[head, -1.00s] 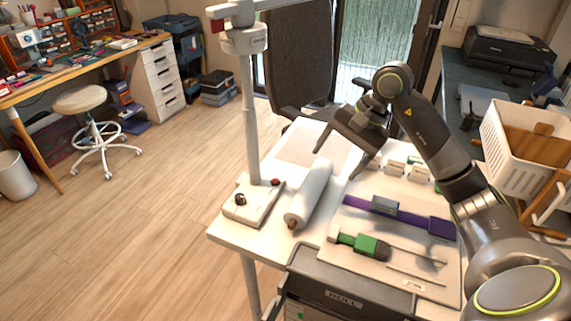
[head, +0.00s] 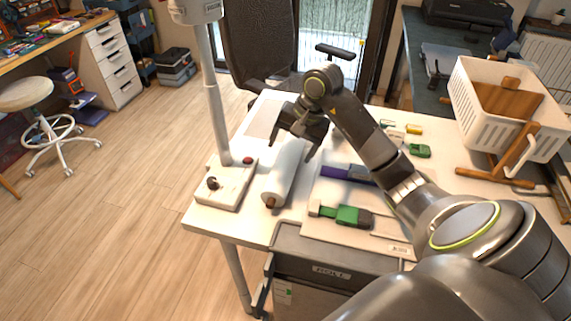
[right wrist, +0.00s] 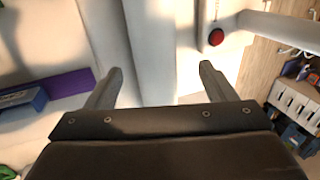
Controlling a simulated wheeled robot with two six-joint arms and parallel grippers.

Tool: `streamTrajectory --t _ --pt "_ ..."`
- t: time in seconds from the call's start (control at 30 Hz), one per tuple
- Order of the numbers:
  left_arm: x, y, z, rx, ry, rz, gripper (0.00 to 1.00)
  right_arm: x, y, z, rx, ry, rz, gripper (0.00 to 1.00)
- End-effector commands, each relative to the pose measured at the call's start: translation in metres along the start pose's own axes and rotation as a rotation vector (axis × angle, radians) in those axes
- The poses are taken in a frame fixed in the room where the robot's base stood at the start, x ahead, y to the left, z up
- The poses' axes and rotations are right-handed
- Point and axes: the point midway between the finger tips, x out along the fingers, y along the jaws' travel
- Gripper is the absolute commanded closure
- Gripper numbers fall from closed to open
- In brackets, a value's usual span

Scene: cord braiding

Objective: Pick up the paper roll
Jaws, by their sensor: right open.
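The paper roll (head: 283,175) is a white cylinder with a brown core end, lying on the white table. In the right wrist view the roll (right wrist: 150,50) runs up the picture between the finger lines. My right gripper (head: 292,148) is open and empty above the roll's far part, one finger toward each side. In the right wrist view its fingers (right wrist: 158,85) are spread apart. I cannot tell whether they touch the roll. My left gripper is not in view.
A white stand base (head: 228,186) with a red button and a post is left of the roll. A board with a green-handled tool (head: 347,215) and a purple tool (head: 345,173) lies to the right. A white basket (head: 505,110) stands at the back right.

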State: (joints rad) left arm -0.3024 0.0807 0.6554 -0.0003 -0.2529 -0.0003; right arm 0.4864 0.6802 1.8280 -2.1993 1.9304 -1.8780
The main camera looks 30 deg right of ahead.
Motion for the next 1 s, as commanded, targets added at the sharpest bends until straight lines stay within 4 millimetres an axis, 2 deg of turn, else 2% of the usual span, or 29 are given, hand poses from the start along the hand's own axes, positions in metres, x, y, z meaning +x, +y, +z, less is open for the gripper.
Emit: streamTrajectory --t 0.17,0.4,0.67,0.77,1.0 --pt "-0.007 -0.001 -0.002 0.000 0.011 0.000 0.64 0.017 0.004 0.001 0.002 -0.005 0.002 0.23" --pt "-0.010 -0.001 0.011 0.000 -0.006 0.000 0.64 0.049 0.007 0.001 0.000 -0.003 -0.001 0.23" --pt "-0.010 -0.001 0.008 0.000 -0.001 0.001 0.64 0.053 0.007 0.000 -0.001 0.000 -0.001 0.23" --pt "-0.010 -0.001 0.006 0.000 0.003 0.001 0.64 0.053 0.007 0.000 -0.001 0.000 -0.001 0.33" --pt "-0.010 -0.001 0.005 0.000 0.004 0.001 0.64 0.052 0.007 0.000 -0.001 0.000 -0.001 0.65"
